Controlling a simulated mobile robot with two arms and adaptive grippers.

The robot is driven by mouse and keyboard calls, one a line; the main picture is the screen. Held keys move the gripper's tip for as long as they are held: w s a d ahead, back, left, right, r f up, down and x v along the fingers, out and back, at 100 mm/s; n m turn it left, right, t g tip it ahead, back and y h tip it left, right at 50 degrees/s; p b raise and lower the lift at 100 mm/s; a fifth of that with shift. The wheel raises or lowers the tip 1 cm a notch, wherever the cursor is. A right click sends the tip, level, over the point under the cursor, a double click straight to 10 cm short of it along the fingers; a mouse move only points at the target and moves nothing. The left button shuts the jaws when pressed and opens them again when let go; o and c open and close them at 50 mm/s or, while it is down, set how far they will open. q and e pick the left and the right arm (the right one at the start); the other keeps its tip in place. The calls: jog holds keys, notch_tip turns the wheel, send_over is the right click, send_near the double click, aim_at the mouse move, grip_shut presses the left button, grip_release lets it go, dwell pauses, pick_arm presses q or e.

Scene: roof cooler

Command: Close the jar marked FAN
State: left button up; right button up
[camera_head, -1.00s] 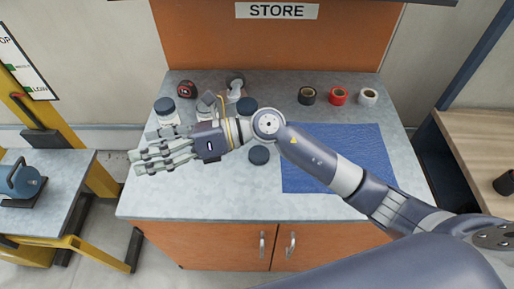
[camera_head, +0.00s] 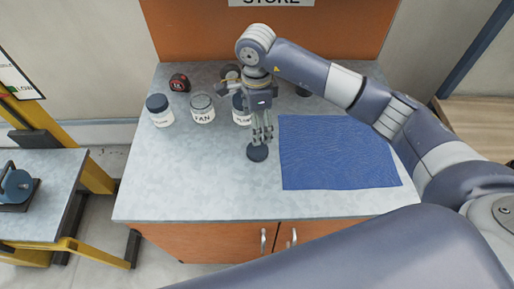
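The jar marked FAN (camera_head: 202,109) is clear glass and stands upright without a lid near the back left of the counter. A round dark lid (camera_head: 257,153) lies flat on the counter, in front and to the right of it. My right gripper (camera_head: 261,140) points down with its fingertips just over the lid's back edge. Its fingers look apart, with nothing between them; whether they touch the lid is unclear. My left gripper is not in view.
A dark-lidded jar (camera_head: 159,111) stands left of FAN; another (camera_head: 238,112) stands right, partly hidden by my gripper. A tape measure (camera_head: 179,82) is behind. A blue mat (camera_head: 338,153) lies right. The counter's front left (camera_head: 175,190) is clear.

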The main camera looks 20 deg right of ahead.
jog(key=p, duration=0.2)
send_over(260, 149)
jog(key=f, duration=0.4)
jog(key=shift+w+a+f, duration=0.15)
jog(key=shift+a+f, duration=0.1)
jog(key=shift+a, duration=0.15)
jog(key=shift+f, duration=0.6)
jog(key=shift+f, duration=0.1)
jog(key=f+p, duration=0.1)
jog(key=f, duration=0.1)
jog(key=f+p, duration=0.1)
jog(key=f, duration=0.1)
jog(key=shift+s+d+f+p, duration=0.1)
jog(key=shift+s+d+p, duration=0.1)
jog(key=shift+d+p, duration=0.15)
jog(key=shift+f, duration=0.4)
